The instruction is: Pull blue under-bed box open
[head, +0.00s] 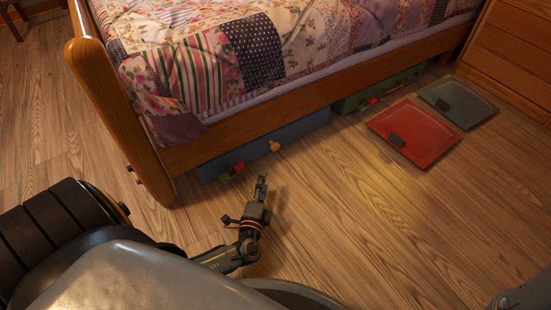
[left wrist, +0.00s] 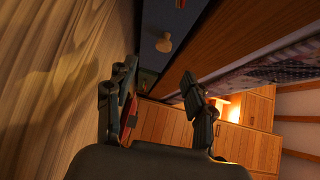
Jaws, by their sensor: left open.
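The blue under-bed box (head: 300,130) sits under the bed, its front face in line with the bed's side. A round wooden knob (head: 275,146) sticks out of its front; the knob also shows in the left wrist view (left wrist: 164,43), beyond my fingers and above them in the picture. My left gripper (head: 262,180) is open and empty, over the floor just in front of the blue box and apart from the knob. In the left wrist view its two fingers (left wrist: 160,90) stand apart. My right gripper is not in view.
A green box (head: 352,103) is under the bed to the right. Red and green blocks (head: 232,172) are at the blue box's left front. A red panel (head: 415,133) and a grey panel (head: 458,104) lie on the floor at right, near a wooden dresser (head: 510,50).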

